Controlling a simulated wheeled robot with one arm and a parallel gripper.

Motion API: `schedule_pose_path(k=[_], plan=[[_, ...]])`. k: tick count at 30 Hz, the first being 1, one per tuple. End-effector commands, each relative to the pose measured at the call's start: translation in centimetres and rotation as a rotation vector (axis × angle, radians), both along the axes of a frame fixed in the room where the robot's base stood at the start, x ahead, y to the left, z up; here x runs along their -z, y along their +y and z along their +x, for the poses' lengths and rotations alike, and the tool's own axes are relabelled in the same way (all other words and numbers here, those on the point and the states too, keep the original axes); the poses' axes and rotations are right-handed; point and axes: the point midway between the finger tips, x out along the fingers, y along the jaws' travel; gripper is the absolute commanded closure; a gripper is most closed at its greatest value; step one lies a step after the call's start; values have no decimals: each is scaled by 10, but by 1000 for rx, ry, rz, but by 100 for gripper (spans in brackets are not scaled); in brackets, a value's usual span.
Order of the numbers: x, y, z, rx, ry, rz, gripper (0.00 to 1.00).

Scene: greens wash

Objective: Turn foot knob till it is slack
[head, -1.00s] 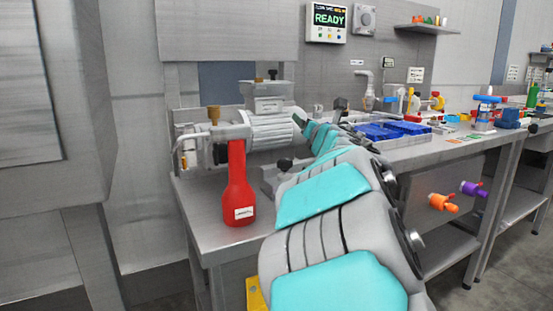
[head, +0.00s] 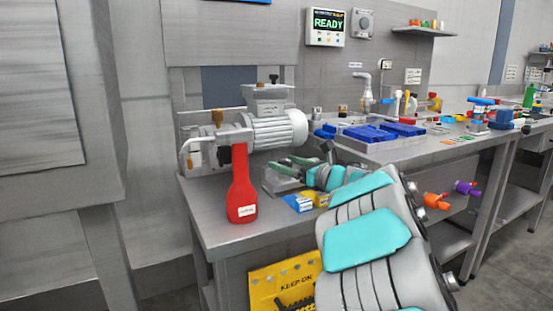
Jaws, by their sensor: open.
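The pump with its ribbed grey motor (head: 278,131) stands on the left steel bench. A grey foot bracket (head: 280,184) lies in front of it. My gripper (head: 284,165) is low over this bracket, in front of the motor, reaching in from the right. Its two green fingers are apart, at the place of the dark foot knob. The fingers largely hide the knob, so I cannot tell whether they touch it or how tight it is.
Blue and yellow small boxes (head: 298,203) lie at the bench's front edge. Blue trays (head: 370,133) sit to the right. A wall display (head: 327,22) reads READY. The bench's front left corner is clear.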

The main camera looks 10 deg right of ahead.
Motion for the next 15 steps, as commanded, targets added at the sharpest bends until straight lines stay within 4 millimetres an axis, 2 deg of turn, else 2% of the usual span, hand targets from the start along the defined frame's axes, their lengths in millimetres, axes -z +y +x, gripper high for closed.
schedule_pose_path(k=[6,15], plan=[[-1,18,25,-1,0,2,20],[0,24,35,1,0,1,20]])
